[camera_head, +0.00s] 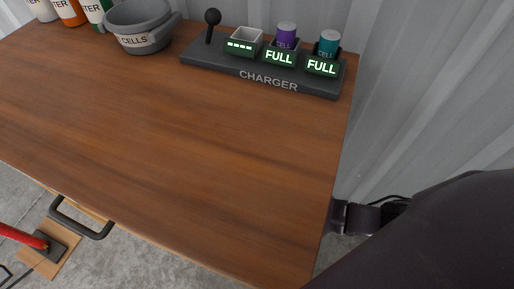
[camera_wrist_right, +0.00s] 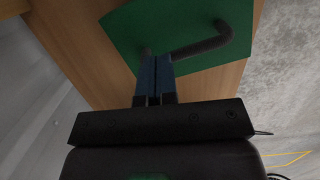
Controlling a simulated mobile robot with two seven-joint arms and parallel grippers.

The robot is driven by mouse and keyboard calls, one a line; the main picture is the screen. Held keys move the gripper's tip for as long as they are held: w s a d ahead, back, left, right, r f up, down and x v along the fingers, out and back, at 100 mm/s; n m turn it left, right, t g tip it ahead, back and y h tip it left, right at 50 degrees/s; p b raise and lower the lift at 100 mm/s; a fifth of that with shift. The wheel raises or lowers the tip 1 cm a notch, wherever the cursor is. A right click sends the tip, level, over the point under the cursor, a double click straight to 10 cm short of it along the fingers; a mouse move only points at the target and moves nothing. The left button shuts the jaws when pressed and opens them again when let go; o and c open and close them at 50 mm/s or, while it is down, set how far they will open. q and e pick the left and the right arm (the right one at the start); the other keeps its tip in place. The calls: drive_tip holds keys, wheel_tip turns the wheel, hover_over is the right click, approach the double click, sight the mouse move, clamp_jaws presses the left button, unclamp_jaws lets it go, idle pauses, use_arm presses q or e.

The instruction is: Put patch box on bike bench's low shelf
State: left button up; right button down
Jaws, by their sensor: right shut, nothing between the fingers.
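No patch box can be made out in either view, and no low shelf can be identified. A wooden bench top (camera_head: 190,130) fills much of the head view; I cannot tell whether it is the bike bench. In the right wrist view my right gripper (camera_wrist_right: 155,62) is shut and empty. Its blue fingers point at a green panel (camera_wrist_right: 150,22) on a wooden body (camera_wrist_right: 75,45). A dark bar handle (camera_wrist_right: 205,46) on the panel shows beside the fingertips; I cannot tell whether they touch. My left gripper is out of view.
A charger (camera_head: 215,57) with purple (camera_head: 286,33) and teal (camera_head: 329,42) cells stands at the back, beside a grey cells bowl (camera_head: 140,28) and several bottles. The bench's middle is clear. A dark handle (camera_head: 85,229) projects at its front; a red bar (camera_head: 20,235) is lower left.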

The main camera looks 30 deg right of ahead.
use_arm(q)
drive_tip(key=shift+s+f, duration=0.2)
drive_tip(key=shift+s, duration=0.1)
use_arm(e)
drive_tip(key=shift+s+f, duration=0.1)
drive_tip(key=shift+f, duration=0.15)
drive_tip(key=shift+w+a, duration=0.75)
drive_tip(key=shift+w, duration=0.15)
drive_tip(key=shift+w+a, duration=0.15)
drive_tip(key=shift+w, duration=0.1)
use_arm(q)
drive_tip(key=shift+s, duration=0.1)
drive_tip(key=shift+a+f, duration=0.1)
use_arm(e)
drive_tip(key=shift+s+f, duration=0.1)
